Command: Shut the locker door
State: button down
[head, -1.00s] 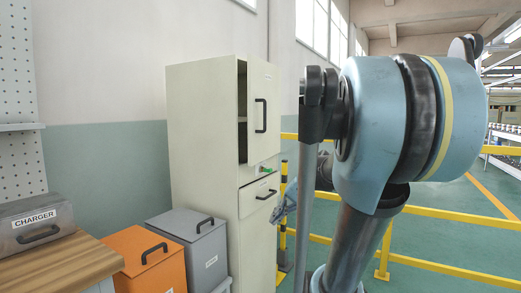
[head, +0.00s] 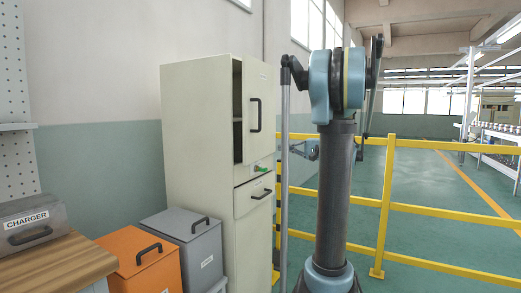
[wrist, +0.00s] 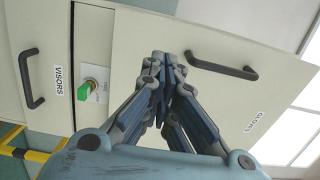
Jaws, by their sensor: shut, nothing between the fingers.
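The cream locker (head: 195,160) stands against the wall in the head view. Its upper door (head: 262,105) is ajar, with a dark gap along its left edge and a black handle (head: 255,115). In the wrist view the door (wrist: 190,30) fills much of the picture, with its handle (wrist: 222,67) and a GLOVES label. My gripper (wrist: 166,60) is shut and empty in front of the door, beside the handle; I cannot tell whether it touches. In the head view my gripper is partly hidden behind my arm.
Below the door are a panel with a green knob (wrist: 90,88) and a drawer labelled VISORS, with a black handle (wrist: 33,80). Grey (head: 192,240) and orange (head: 140,265) bins stand left of the locker. Yellow railings (head: 420,150) run behind my arm at right.

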aim_at(249, 145)
jog(key=x, duration=1.4)
jog(key=x, duration=0.4)
jog(key=shift+a, duration=0.1)
